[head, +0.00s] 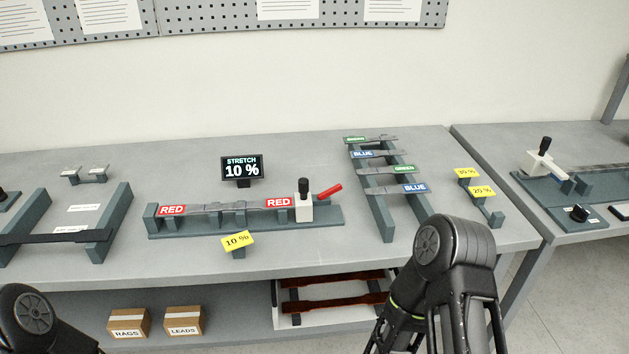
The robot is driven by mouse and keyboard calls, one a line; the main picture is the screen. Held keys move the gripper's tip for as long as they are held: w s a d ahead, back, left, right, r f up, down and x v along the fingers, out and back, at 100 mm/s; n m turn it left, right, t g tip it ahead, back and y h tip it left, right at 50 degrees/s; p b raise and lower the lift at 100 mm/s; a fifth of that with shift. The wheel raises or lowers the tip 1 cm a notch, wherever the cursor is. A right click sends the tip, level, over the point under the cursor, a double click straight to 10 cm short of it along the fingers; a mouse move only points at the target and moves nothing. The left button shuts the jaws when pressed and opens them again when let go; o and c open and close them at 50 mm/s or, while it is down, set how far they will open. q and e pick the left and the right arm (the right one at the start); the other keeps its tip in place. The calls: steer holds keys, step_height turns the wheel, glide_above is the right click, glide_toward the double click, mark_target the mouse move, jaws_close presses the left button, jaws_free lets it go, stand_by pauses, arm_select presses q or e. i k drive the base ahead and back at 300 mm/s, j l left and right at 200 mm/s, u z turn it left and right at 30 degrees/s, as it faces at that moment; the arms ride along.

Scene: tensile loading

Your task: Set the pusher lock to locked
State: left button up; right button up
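A stretch rig (326,215) stands on the middle table. On its right end is a white block (304,207) with a black upright knob (303,187). A red lever (328,191) reaches from the block up to the right, tilted above the base. A strip with RED labels (279,203) lies along the rig, left of the block. On the right table is another rig with a white block and black handle (544,146). No part is marked as the pusher lock. My arms show at the bottom left and bottom right; neither gripper's fingertips show.
A display (242,168) reads STRETCH 10 %. A yellow 10 % tag (238,241) hangs at the rig's front. A rack (377,204) of BLUE and GREEN strips stands right of the rig. A black knob (579,212) sits on the right table. Boxes (184,321) are on the lower shelf.

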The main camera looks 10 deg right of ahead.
mark_target(333, 190)
steer(key=l, duration=0.4)
steer(key=k+l+u, duration=0.15)
steer(key=l, duration=0.25)
steer(key=k+l, duration=0.1)
steer(key=l, duration=0.35)
steer(key=k+l+u, duration=0.1)
steer(key=l, duration=0.3)
steer(key=k+l+u, duration=0.1)
steer(key=l, duration=0.3)
